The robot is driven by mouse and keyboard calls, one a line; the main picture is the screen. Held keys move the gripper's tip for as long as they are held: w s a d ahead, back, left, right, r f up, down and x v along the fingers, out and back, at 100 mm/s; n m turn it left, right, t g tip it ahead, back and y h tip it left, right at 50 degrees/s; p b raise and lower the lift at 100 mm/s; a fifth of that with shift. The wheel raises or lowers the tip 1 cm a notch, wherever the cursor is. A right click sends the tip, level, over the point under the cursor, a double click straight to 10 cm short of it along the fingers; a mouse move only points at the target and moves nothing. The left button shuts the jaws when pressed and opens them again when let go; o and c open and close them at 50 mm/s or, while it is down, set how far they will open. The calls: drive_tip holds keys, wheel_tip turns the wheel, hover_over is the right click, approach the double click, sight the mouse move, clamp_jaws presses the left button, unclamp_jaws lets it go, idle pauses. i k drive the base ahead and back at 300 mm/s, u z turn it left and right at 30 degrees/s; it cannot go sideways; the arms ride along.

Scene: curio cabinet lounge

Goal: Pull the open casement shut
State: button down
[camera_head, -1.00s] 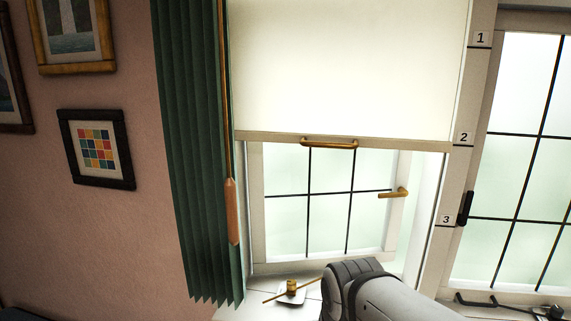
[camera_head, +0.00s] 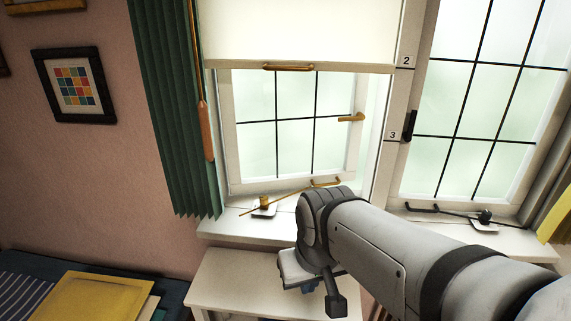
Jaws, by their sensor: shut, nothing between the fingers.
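The open casement (camera_head: 358,150) is the white-framed left window leaf with dark glazing bars. A gap shows between its right edge and the fixed frame, so it stands ajar. A brass handle (camera_head: 351,117) sits on its right stile. A brass pull (camera_head: 325,183) shows at its bottom rail, and a thin brass stay bar (camera_head: 290,198) lies over the sill by a brass peg (camera_head: 264,203). My gripper (camera_head: 336,303) hangs below my grey wrist, in front of the sill and apart from the casement. It looks shut and empty; my arm partly hides it.
A cream blind (camera_head: 300,35) covers the casement's top, with a brass bar at its hem. A green curtain (camera_head: 170,110) hangs left. The right window (camera_head: 465,130) has a black handle and stay. A white ledge (camera_head: 235,280) lies below the sill, with a yellow folder (camera_head: 95,297) at lower left.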

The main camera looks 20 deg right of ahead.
sight(330, 177)
drive_tip(key=u, duration=0.25)
drive_tip(key=k, duration=0.15)
drive_tip(key=z, duration=0.85)
drive_tip(key=i, duration=0.7)
drive_tip(key=z, duration=0.15)
